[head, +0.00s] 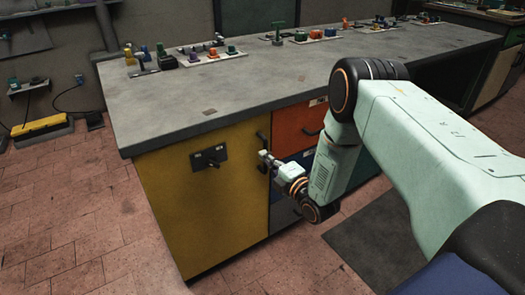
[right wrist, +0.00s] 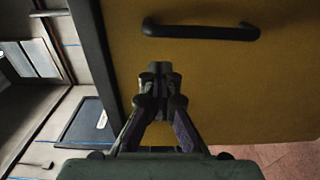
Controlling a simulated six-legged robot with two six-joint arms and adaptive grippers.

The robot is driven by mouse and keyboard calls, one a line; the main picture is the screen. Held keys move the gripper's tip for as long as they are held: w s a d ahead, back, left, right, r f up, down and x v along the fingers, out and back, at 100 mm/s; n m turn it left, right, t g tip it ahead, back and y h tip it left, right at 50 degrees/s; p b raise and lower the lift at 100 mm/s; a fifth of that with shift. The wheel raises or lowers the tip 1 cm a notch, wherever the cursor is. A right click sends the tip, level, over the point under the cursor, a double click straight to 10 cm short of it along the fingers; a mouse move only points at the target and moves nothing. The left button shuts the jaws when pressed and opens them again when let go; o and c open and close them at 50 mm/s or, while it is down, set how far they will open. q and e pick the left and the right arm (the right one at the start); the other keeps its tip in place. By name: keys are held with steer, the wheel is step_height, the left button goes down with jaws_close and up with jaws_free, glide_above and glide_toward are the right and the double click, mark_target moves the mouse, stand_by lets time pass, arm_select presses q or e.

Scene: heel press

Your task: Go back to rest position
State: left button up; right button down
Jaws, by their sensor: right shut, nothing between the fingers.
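My right gripper (head: 267,158) shows in the head view in front of the workbench, near the edge between its yellow front and the drawers. In the right wrist view my right gripper (right wrist: 158,75) is shut with nothing between the fingers, in front of a yellow panel (right wrist: 220,85). A black bar handle (right wrist: 200,30) is above and to the right of the fingertips there, apart from them. My left gripper is in neither view.
The grey workbench top (head: 215,95) carries several small coloured parts along its back edge. An orange drawer (head: 298,127) is right of the yellow front (head: 200,210). A yellow box (head: 40,127) lies at the far left. A dark mat (head: 365,240) lies on the tiled floor.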

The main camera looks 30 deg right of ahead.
steer(key=s+p, duration=0.2)
steer(key=s, duration=0.4)
steer(key=shift+s+d, duration=0.3)
steer(key=shift+s, duration=0.1)
